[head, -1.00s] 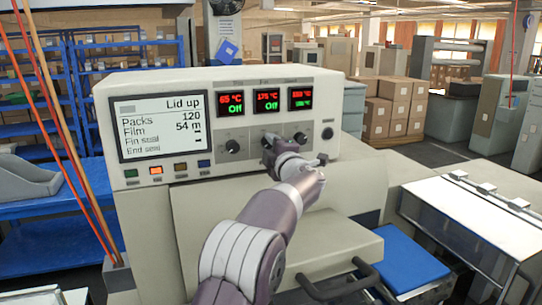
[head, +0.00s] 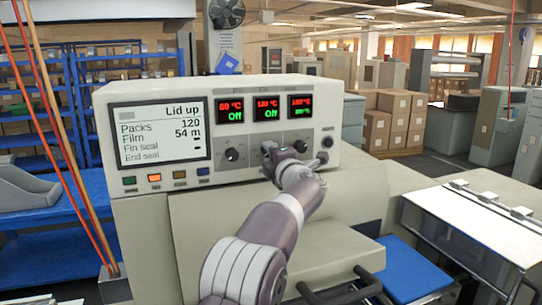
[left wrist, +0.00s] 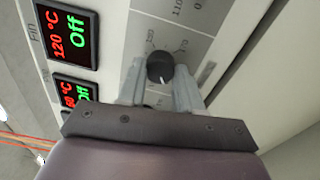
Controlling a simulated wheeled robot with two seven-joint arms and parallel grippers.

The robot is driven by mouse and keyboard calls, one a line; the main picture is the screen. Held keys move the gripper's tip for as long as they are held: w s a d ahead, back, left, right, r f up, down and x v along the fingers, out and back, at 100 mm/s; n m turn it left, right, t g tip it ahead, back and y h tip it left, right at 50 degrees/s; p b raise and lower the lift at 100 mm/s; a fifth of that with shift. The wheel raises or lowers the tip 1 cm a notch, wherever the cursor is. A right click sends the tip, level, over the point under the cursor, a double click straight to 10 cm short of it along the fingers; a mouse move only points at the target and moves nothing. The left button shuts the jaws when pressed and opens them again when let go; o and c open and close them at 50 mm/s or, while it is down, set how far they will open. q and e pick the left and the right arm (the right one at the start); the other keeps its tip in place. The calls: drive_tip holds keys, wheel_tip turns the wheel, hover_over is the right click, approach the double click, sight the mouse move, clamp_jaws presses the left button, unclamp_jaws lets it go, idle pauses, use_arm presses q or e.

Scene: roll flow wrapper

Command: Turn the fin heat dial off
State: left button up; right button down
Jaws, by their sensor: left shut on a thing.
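The fin heat dial (left wrist: 158,66) is a round black knob with a white pointer mark, on the light panel of the wrapper. In the left wrist view my left gripper (left wrist: 161,84) has one finger on each side of it and is shut on it. The fin display (left wrist: 67,35) reads 120 °C in red and Off in green. In the head view my left gripper (head: 268,152) is at the middle dial, under the middle display (head: 267,108), and hides most of that dial. My right gripper is not in view.
Black dials stand on either side, left (head: 232,154) and right (head: 300,146), close to my gripper. A status screen (head: 160,131) reads "Lid up". Below the panel are a black handle (head: 340,288) and a blue surface (head: 408,272).

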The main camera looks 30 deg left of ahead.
use_arm(q)
drive_tip(key=o, duration=0.7)
drive_tip(key=shift+r, duration=0.2)
drive_tip(key=o, duration=0.3)
drive_tip(key=shift+o, duration=0.2)
drive_tip(key=shift+w+f, duration=0.1)
drive_tip(key=shift+f, duration=0.05)
drive_tip(key=b+v, duration=0.4)
drive_tip(key=v, duration=0.8)
drive_tip(key=shift+d, duration=0.25)
